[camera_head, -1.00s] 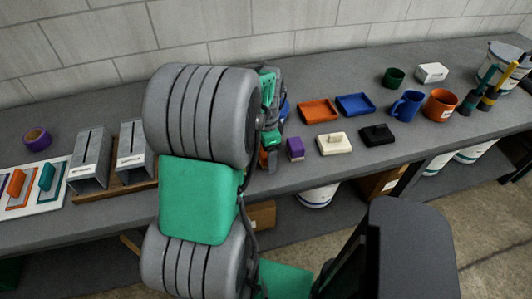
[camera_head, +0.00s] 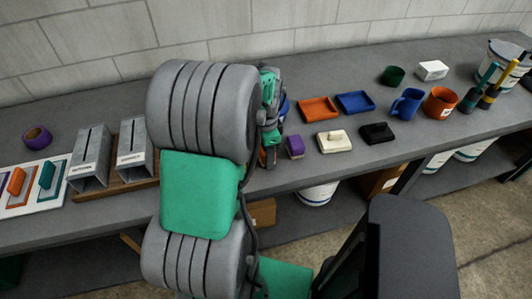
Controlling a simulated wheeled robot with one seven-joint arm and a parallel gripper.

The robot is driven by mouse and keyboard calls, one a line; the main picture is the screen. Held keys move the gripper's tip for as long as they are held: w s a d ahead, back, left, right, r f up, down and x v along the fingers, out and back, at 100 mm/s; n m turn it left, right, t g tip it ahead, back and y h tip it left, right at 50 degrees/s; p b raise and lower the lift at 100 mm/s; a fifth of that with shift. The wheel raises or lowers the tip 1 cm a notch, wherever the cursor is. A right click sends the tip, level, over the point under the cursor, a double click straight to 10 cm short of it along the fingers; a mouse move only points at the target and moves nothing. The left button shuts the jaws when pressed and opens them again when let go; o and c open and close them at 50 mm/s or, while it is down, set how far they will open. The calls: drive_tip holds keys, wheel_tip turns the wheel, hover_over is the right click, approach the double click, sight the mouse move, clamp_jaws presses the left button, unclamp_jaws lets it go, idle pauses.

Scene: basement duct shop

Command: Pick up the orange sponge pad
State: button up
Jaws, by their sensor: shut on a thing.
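My gripper (camera_head: 271,140) is at the worktop, just left of a small purple block (camera_head: 295,146). My own thick grey and green arm hides much of it. The orange sponge pad (camera_head: 263,157) shows only as a small orange patch low at the gripper, beside its dark fingers. The gripper is shut on it. I cannot tell whether the pad touches the worktop.
On the grey bench, an orange tray (camera_head: 319,108), a blue tray (camera_head: 354,103), a cream block (camera_head: 334,140) and a black block (camera_head: 377,133) lie to the right. Mugs stand farther right. Grey metal holders (camera_head: 91,160) and a white board (camera_head: 50,199) are left.

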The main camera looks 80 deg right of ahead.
drive_tip(key=shift+c, duration=0.8)
drive_tip(key=shift+r, duration=0.25)
wheel_tip(320, 180, up, 2)
drive_tip(key=shift+r, duration=0.1)
drive_tip(key=s+a+r+b, duration=0.3)
drive_tip(key=s+a+r, duration=0.6)
drive_tip(key=a+r, duration=0.1)
drive_tip(key=shift+s+a+r, duration=0.15)
drive_tip(key=shift+a, duration=0.15)
